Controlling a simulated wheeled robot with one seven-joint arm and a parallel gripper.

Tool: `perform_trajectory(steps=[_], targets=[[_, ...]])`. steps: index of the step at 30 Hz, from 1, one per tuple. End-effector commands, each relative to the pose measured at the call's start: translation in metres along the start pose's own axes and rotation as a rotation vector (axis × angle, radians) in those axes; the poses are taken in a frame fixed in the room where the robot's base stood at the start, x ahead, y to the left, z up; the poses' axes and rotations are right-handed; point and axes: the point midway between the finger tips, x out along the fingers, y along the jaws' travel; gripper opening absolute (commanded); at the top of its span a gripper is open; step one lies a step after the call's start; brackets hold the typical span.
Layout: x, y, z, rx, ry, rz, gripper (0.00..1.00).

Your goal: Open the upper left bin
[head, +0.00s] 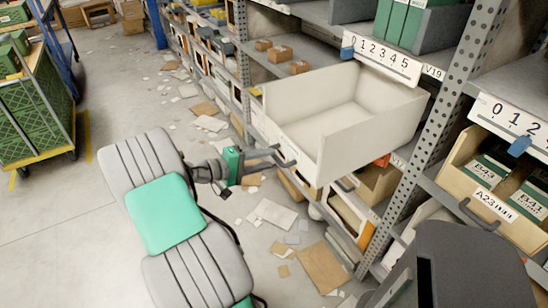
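A white bin (345,148) sticks far out of the rack in the middle right of the head view. Its inside shows and looks empty. A dark handle (286,160) is on its front face, at the left. My gripper (274,154) reaches from the left to this handle, its fingertips at or very near it. The fingers are too small and overlapped by the handle to tell whether they are closed around it.
A tan bin (459,170) with boxes sits in the right bay, beyond a perforated upright (432,105). Small brown boxes (281,54) stand on the shelf behind. Cardboard and papers (273,214) litter the floor.

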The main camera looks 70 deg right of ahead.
Motion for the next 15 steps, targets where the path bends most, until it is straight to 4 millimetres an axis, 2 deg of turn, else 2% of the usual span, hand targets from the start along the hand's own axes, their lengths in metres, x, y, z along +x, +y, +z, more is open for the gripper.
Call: perform_trajectory(steps=[1, 2, 6, 15], targets=[[-0.014, -0.001, -0.002, -0.001, 0.006, -0.001, 0.36], [-0.020, 0.005, -0.001, -0.003, 0.004, 0.000, 0.36], [-0.033, 0.008, -0.001, -0.006, 0.001, -0.001, 0.36], [-0.039, 0.000, 0.001, 0.000, -0.001, 0.000, 0.36]])
